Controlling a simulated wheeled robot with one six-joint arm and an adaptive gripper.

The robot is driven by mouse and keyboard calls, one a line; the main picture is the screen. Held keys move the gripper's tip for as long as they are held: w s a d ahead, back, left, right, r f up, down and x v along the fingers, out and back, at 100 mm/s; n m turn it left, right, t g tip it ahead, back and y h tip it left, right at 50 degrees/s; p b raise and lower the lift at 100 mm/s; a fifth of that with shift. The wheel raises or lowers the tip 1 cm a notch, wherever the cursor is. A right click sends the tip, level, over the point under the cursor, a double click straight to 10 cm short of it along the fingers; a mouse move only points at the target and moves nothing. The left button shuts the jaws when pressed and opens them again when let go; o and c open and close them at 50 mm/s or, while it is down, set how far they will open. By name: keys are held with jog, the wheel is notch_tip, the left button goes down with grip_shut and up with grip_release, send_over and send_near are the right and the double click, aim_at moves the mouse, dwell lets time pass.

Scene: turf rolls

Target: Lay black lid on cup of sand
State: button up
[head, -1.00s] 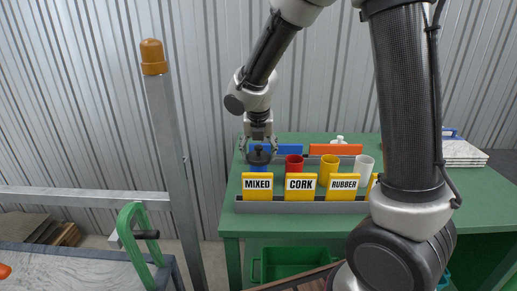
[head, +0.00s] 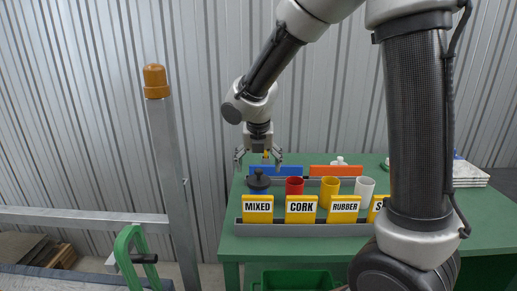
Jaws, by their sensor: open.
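The black lid (head: 258,182) with a knob sits on top of a blue cup (head: 268,187) behind the MIXED sign (head: 258,207). My gripper (head: 259,168) is open and empty, its fingers spread just above the lid in the picture. A white cup (head: 364,188) stands at the right end of the visible row, by a sign beginning with S (head: 377,207). My arm hides the rest of that sign. It appears to be the sand cup, but its contents cannot be seen.
A red cup (head: 294,186) and a yellow cup (head: 329,190) stand between, behind the CORK and RUBBER signs. Blue (head: 277,171) and orange (head: 337,171) panels stand behind the cups. The green table (head: 492,210) is clear at right front.

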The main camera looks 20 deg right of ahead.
aim_at(258, 185)
jog(key=d+v, duration=0.1)
jog(key=v, duration=0.8)
jog(key=s+d+m, duration=0.5)
jog(key=s+m, duration=0.2)
jog(key=m, duration=0.3)
jog(key=s+d+r+m, duration=0.1)
jog(key=s+d+m, duration=0.4)
jog(key=s+m, duration=0.3)
jog(key=s+d+r+m+t+y, duration=0.1)
jog(key=s+d+m, duration=0.4)
jog(key=m, duration=0.9)
jog(key=s, duration=0.3)
jog(key=shift+s+r, duration=0.15)
jog(key=shift+r, duration=0.05)
